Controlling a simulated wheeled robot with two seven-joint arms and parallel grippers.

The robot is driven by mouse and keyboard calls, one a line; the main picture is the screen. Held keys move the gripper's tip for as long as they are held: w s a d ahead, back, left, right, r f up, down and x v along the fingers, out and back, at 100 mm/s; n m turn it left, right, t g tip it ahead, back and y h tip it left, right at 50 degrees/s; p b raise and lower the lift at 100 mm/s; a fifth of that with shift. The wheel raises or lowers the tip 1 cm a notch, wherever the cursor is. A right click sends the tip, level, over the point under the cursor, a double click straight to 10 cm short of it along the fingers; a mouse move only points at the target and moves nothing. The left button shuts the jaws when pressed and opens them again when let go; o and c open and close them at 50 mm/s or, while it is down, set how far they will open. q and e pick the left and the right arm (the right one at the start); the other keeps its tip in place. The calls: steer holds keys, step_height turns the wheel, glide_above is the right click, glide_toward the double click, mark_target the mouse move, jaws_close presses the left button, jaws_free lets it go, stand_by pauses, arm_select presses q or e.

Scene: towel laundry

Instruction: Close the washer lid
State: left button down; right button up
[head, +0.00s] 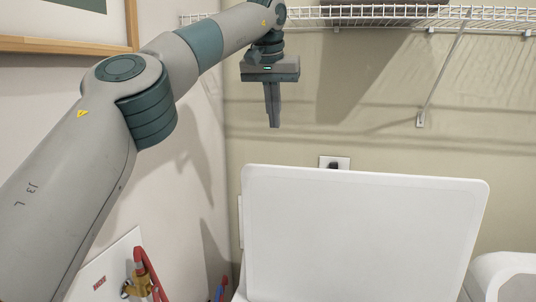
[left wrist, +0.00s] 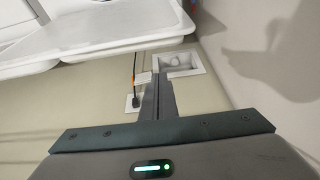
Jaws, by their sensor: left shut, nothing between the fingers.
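The white washer lid (head: 362,232) stands raised, nearly upright, in the lower middle of the head view. The washer body below it is mostly out of the picture. My left gripper (head: 274,125) points down above the lid's upper left corner, apart from it, with its fingers together and empty. In the left wrist view the gripper's fingers (left wrist: 155,80) are closed, and a white panel that looks like the lid (left wrist: 90,32) spans the upper left. My right gripper is in neither view.
A white wire shelf (head: 400,14) with a diagonal brace (head: 445,70) runs along the back wall at the top. A wall outlet (head: 335,162) is behind the lid. Red hose and a brass valve (head: 138,286) are at lower left. Another white appliance (head: 505,277) stands at lower right.

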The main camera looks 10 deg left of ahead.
arm_select(q)
steer(key=x, duration=1)
steer(key=s, duration=0.3)
steer(key=shift+s+a+f, duration=0.2)
steer(key=shift+s, duration=0.15)
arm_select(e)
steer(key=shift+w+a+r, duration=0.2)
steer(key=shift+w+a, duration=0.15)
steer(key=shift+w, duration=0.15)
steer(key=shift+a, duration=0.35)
arm_select(q)
steer(key=shift+s, duration=0.1)
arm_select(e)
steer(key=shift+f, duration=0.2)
